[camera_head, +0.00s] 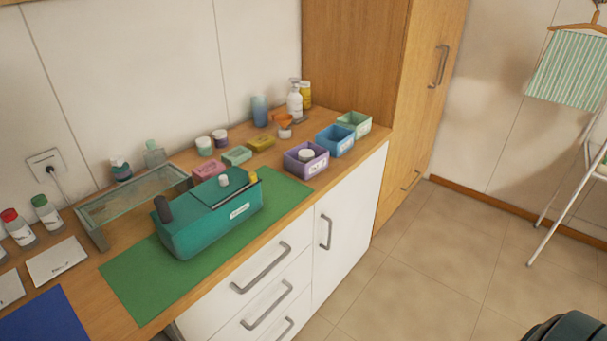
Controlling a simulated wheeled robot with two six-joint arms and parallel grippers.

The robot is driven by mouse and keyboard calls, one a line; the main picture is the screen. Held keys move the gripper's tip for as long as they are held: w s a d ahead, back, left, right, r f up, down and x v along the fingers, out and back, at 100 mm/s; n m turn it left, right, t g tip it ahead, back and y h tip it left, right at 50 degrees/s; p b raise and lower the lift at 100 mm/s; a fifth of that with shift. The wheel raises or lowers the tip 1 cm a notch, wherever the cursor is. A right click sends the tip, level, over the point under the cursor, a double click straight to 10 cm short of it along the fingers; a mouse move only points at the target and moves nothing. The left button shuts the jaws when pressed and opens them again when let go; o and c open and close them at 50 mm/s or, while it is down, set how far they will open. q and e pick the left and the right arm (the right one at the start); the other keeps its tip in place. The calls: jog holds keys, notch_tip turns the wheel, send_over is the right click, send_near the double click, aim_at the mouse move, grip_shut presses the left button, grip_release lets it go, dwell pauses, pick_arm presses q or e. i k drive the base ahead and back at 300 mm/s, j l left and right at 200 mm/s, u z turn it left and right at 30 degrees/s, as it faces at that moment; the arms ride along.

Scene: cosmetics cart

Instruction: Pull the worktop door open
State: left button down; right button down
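The white worktop door (348,225) is under the right part of the wooden worktop (374,146), to the right of the drawers. It looks closed, flush with the drawer fronts. Its grey vertical bar handle (326,232) is near the door's left edge, in its upper part. Neither of my grippers shows in the head view.
White drawers (270,285) with grey bar handles are left of the door. A tall wooden cabinet (420,90) stands just right of it. The tiled floor (440,250) ahead of the door is clear. A teal caddy (190,235) stands on a green mat (135,285).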

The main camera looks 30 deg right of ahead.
aim_at(344, 216)
jog(key=z, duration=1.25)
